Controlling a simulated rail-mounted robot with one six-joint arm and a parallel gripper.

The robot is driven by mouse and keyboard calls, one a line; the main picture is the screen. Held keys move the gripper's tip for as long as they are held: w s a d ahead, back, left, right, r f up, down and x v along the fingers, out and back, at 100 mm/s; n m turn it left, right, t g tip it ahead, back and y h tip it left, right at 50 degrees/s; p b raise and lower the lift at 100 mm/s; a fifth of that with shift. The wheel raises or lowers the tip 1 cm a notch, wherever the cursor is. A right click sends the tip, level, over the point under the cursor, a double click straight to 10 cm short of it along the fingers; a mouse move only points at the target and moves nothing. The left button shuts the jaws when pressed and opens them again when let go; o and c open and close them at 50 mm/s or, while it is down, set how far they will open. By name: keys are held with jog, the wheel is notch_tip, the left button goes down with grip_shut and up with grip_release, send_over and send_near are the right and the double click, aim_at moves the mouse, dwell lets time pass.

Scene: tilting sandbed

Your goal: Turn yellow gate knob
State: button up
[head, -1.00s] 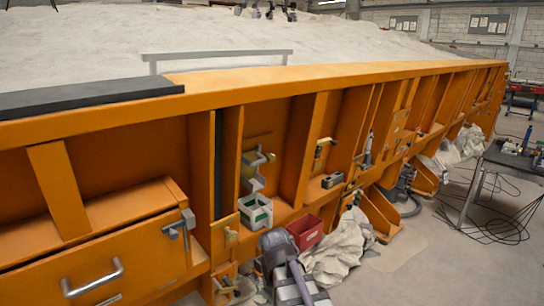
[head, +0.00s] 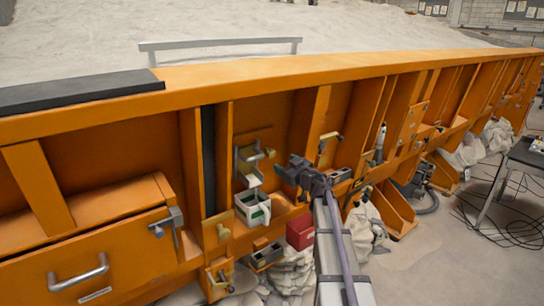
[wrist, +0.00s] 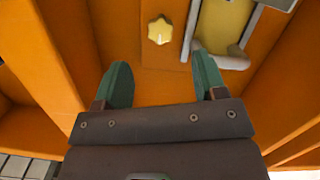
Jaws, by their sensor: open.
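A yellow star-shaped knob (wrist: 159,30) sits on the orange panel in the wrist view, ahead of the gap between my fingertips. Beside it, to the right, is a yellow gate plate (wrist: 222,22) in a grey frame with a grey handle (wrist: 222,59). The gate (head: 248,172) also shows in the head view, in an orange bay, with a small yellow knob (head: 270,152) at its upper right. My gripper (wrist: 162,68) is open and empty, its two green fingers apart and not around the knob. In the head view my gripper (head: 283,170) is just right of the gate.
A white-and-green box (head: 252,209) is below the gate and a red bin (head: 300,231) is below my gripper. Orange ribs (head: 308,130) stand on both sides of the bay. A latch (head: 168,222) and drawer handle (head: 78,275) are at left.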

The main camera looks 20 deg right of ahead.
aim_at(273, 156)
jog(key=w, duration=0.3)
jog(key=w+a, duration=0.1)
jog(key=w, duration=0.5)
jog(key=shift+w+a, duration=0.1)
jog(key=shift+a, duration=0.1)
jog(key=c, duration=0.9)
jog(key=shift+c, duration=0.2)
